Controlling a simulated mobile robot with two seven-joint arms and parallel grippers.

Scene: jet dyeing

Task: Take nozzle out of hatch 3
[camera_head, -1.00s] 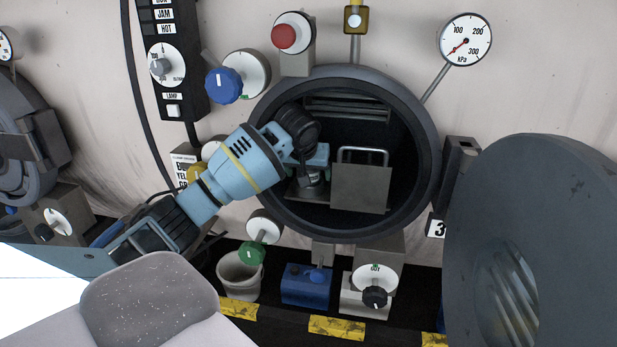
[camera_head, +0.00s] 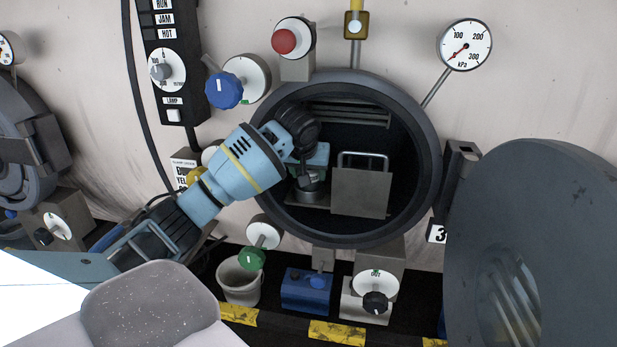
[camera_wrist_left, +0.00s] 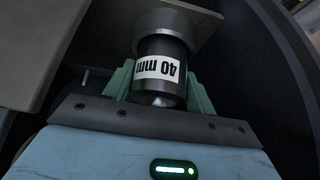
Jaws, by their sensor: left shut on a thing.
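The round hatch 3 (camera_head: 428,150) is open, with its dark inside showing and its heavy round door (camera_head: 535,250) swung out to the right. My left gripper (camera_head: 310,176) reaches into the hatch from the left. In the left wrist view its green fingers (camera_wrist_left: 158,85) are shut on the nozzle (camera_wrist_left: 160,58), a dark cylinder with a grey collar and a white "40 mm" label. In the head view the nozzle (camera_head: 309,190) is partly hidden by the gripper. It is inside the hatch, just left of a metal plate; whether its base touches anything is unclear. My right gripper is not in view.
The grey metal plate with a wire handle (camera_head: 361,190) stands close to the right of the nozzle. Blue (camera_head: 225,90) and green (camera_head: 251,258) knobs stick out near the hatch rim. A grey bucket (camera_head: 240,282) and a blue box (camera_head: 306,292) stand below.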

